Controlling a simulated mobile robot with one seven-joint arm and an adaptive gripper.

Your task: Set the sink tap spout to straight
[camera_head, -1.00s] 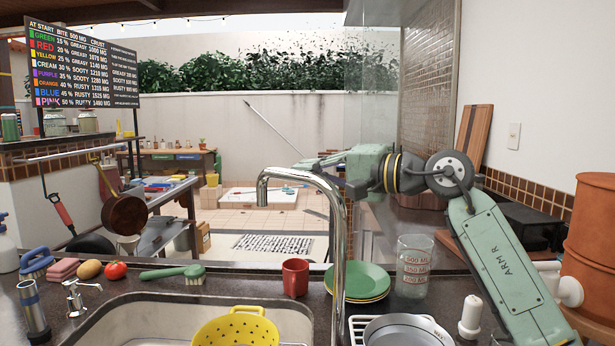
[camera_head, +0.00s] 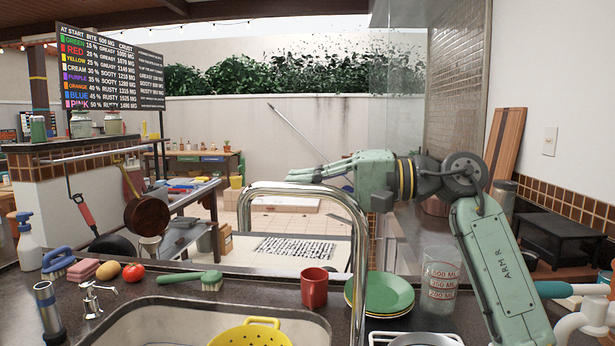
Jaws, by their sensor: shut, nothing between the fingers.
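The chrome sink tap (camera_head: 357,262) rises at the right of the sink. Its arched spout (camera_head: 300,190) reaches left, with its end hanging above the basin's back area. My gripper (camera_head: 292,172) is shut and empty, pointing left just above the arch in the picture. I cannot tell whether it touches the spout or is behind it. The sink basin (camera_head: 130,318) is at the bottom, with a yellow colander (camera_head: 250,335) in it.
A red cup (camera_head: 314,288), green plates (camera_head: 385,294) and a measuring glass (camera_head: 440,272) stand behind the tap. Open air lies left of my gripper.

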